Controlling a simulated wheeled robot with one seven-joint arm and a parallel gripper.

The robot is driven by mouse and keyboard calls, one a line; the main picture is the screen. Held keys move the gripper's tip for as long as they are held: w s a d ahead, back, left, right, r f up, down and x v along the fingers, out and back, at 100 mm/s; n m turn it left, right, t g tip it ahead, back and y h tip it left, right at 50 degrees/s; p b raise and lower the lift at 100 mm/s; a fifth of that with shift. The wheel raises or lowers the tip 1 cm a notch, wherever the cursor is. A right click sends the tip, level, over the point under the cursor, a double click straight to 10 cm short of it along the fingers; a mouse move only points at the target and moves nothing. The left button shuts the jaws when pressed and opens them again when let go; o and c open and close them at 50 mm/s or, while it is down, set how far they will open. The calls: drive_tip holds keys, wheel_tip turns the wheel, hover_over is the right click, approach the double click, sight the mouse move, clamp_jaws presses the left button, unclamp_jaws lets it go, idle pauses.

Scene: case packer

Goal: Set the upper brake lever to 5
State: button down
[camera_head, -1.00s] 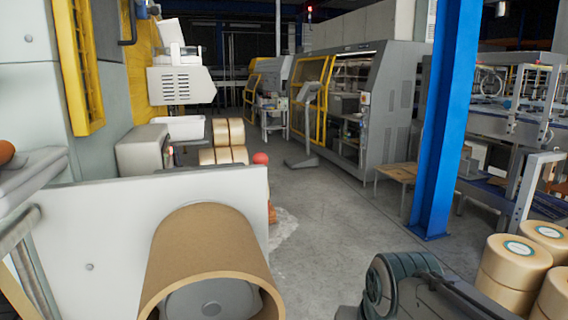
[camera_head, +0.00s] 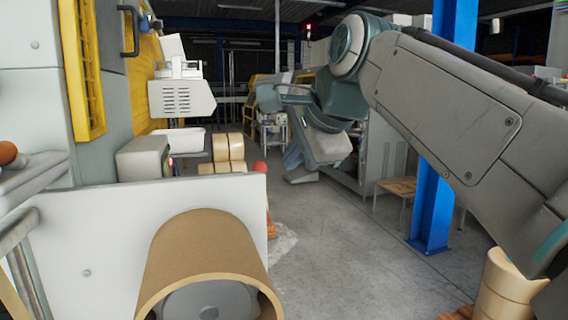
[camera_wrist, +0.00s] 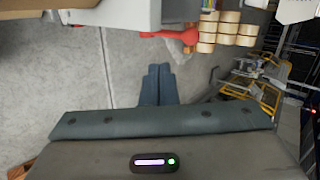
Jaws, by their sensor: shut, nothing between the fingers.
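A red ball-shaped knob (camera_head: 260,167) shows at the right edge of the pale machine panel (camera_head: 110,235), with another red part (camera_head: 271,228) lower down. Red parts (camera_wrist: 188,36) also show near the top of the wrist view. I cannot tell for certain which is the upper brake lever, and no scale or number is readable. My gripper (camera_wrist: 158,80) shows in the wrist view with its two dark fingers together and nothing between them. It is apart from the red parts. In the head view my arm reaches in from the right, its end right of the red knob.
A brown cardboard core (camera_head: 205,245) sticks out in front of the panel. Tan rolls (camera_head: 228,150) stand behind it, and more tan rolls (camera_head: 503,290) stand at lower right. A blue post (camera_head: 434,200) stands behind my arm. The concrete floor (camera_head: 345,235) between is clear.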

drive_tip(key=w+r+p+x, duration=0.1)
drive_tip(key=x, duration=1)
drive_tip(key=shift+w+a+r+p, duration=0.2)
drive_tip(key=shift+w+a+p, duration=0.15)
drive_tip(key=shift+w+a, duration=0.15)
